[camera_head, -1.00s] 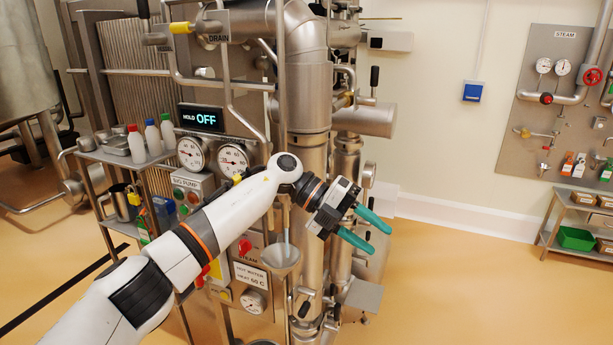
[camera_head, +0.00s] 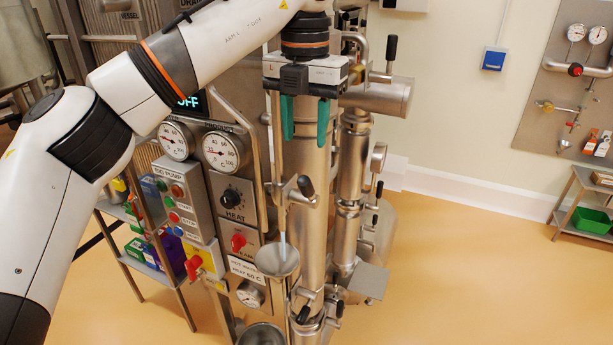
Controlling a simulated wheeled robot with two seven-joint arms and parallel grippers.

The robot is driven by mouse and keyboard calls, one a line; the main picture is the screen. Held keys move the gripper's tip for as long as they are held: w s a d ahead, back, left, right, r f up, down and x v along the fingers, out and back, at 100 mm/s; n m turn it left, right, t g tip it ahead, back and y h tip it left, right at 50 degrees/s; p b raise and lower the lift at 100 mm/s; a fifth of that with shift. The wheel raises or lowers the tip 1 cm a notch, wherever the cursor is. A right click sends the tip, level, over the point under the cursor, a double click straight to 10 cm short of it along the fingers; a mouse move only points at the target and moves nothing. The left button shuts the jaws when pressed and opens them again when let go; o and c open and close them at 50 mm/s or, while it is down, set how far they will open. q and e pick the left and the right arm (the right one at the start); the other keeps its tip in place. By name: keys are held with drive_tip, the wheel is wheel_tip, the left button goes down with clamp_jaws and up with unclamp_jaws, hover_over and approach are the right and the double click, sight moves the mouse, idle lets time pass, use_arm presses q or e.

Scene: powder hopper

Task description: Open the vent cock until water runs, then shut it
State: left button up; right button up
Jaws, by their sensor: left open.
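A small cock with a black handle (camera_head: 305,186) sits on a thin upright pipe in front of the thick steel column; it looks like the vent cock, but no label shows. Its handle is tilted. Below it, a steel funnel (camera_head: 278,262) stands under the pipe end. A pale bluish streak (camera_head: 283,243) shows between pipe and funnel; I cannot tell whether it is running water or a tube. My left gripper (camera_head: 305,138) points down with its green fingers apart and empty, above the black handle in the picture. My right gripper is not in view.
Gauges (camera_head: 222,152), a heat knob panel (camera_head: 233,203) and a pump button box (camera_head: 185,195) stand left of the funnel. Other black-handled valves (camera_head: 390,50) are on nearby pipes. A steel plate (camera_head: 362,280) juts out at the right.

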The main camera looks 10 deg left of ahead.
sight(305, 177)
use_arm(q)
drive_tip(key=f, duration=0.1)
drive_tip(key=f+p, duration=0.1)
drive_tip(key=f, duration=0.3)
drive_tip(key=shift+s+p, duration=0.3)
drive_tip(key=f, duration=0.1)
drive_tip(key=f+p, duration=0.1)
drive_tip(key=f, duration=0.2)
drive_tip(key=shift+w+f+p, duration=0.15)
drive_tip(key=shift+w+p, duration=0.1)
drive_tip(key=shift+p, duration=0.05)
drive_tip(key=shift+f, duration=0.35)
drive_tip(key=shift+s+f, duration=0.1)
drive_tip(key=shift+f, duration=0.3)
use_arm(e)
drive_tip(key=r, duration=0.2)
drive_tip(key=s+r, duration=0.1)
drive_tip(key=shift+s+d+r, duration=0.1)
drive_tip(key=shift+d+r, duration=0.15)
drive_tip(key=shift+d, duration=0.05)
use_arm(q)
drive_tip(key=shift+c, duration=0.5)
clamp_jaws()
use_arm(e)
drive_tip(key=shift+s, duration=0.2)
